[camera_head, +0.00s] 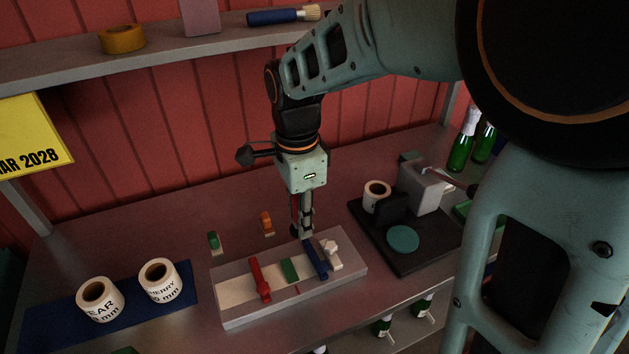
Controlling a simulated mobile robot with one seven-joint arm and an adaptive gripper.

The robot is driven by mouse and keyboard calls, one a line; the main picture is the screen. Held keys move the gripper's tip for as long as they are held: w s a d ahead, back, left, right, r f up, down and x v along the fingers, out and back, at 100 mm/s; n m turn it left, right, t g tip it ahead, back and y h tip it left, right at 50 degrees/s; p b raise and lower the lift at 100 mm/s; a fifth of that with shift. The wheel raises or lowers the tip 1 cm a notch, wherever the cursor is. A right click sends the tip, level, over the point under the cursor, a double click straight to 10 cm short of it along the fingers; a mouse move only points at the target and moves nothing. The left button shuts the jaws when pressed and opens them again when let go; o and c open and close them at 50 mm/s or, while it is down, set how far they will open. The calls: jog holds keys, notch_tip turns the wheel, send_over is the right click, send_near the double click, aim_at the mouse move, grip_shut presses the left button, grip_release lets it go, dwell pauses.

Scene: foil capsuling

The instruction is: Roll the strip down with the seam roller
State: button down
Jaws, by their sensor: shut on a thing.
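My gripper (303,228) points down at the far edge of a grey splicing block (233,314), just behind the blue bar. It is shut on a slim tool, which I take to be the seam roller; the fingers hide most of it. A pale strip (236,290) lies along the block. A green patch (290,270) sits across the strip, between a red bar (260,279) and a blue bar (316,260). I cannot tell whether the tool touches the block.
A white knobbed piece (332,254) is at the block's right end. Small green (214,242) and orange (267,222) pieces stand behind. Two label rolls (100,299) (160,281) stand on a blue mat (48,324). A black-based machine (420,258) is to the right.

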jog(key=shift+s+a+f+b, duration=0.25)
jog(key=shift+s+a+f, duration=0.2)
jog(key=shift+f, duration=0.3)
jog(key=shift+s+a+f+b, duration=0.2)
jog(key=shift+s+a+f, duration=0.3)
jog(key=shift+f, duration=0.25)
jog(key=shift+s+a+f+b, duration=0.25)
jog(key=shift+s+a+f, duration=0.2)
jog(key=shift+f, duration=0.3)
